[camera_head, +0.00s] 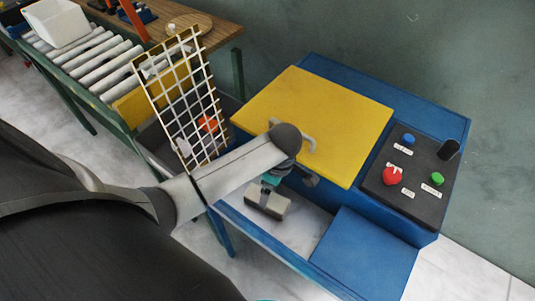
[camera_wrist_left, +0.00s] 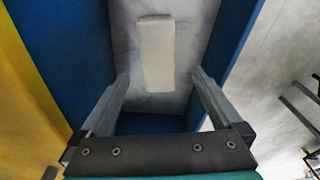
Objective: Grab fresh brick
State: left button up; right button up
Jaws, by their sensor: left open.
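The fresh brick (camera_wrist_left: 156,45) is a pale cream block lying on the light floor of a blue-walled bay. In the head view it shows as a pale block (camera_head: 279,207) at the front of the blue press, partly behind my gripper. My left gripper (camera_head: 266,193) reaches down over this bay from the left. In the left wrist view its two grey fingers (camera_wrist_left: 160,76) are spread apart, with the near end of the brick in the gap between them. I see no contact, and the remaining height is hard to judge. My right gripper is not in view.
The yellow press lid (camera_head: 330,110) and a control panel (camera_head: 415,172) with red, green and blue buttons are close by. A tilted wire grid (camera_head: 185,95) stands left of my forearm. A roller conveyor (camera_head: 90,65) carries a white bin (camera_head: 55,20).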

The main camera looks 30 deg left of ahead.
aim_at(278, 206)
pick_arm(q)
jog(key=shift+a+f, duration=0.15)
jog(key=shift+f, duration=0.8)
jog(key=shift+w+f, duration=0.1)
jog(key=shift+f, duration=0.25)
jog(key=shift+a+f+b, duration=0.1)
jog(key=shift+f+b, duration=0.25)
jog(key=shift+f, duration=0.1)
jog(key=f+b, duration=0.1)
jog(key=f, duration=0.1)
jog(key=a+f, duration=0.1)
jog(key=f, duration=0.1)
jog(key=shift+f+b, duration=0.35)
jog(key=c, duration=0.4)
jog(key=shift+d, duration=0.1)
grip_shut()
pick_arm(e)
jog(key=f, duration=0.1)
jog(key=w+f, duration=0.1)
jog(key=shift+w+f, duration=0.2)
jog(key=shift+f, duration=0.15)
